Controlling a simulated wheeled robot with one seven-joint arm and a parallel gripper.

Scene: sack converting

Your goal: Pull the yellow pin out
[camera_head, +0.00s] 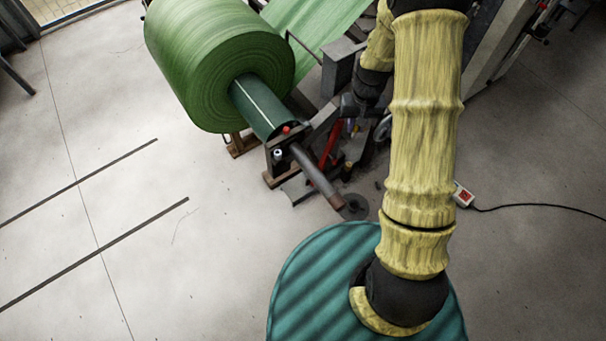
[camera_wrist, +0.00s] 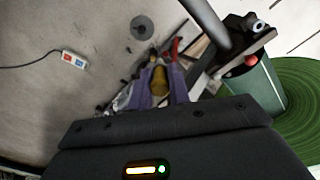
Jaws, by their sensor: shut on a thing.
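The yellow pin (camera_wrist: 159,84) shows in the wrist view as a short yellow piece between the two purple-padded fingers of my gripper (camera_wrist: 157,76). My gripper is shut on it. The parts around and beneath the pin are dark and cluttered, so I cannot tell how deep it sits. In the head view my yellow-sleeved arm covers much of this spot, and I cannot make out the pin or the fingertips clearly there.
A large green roll (camera_head: 215,60) sits on a green core (camera_head: 262,108) left of my arm. A dark bar (camera_head: 318,178) sticks out below it, beside a red button (camera_head: 287,129). Floor at left is clear.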

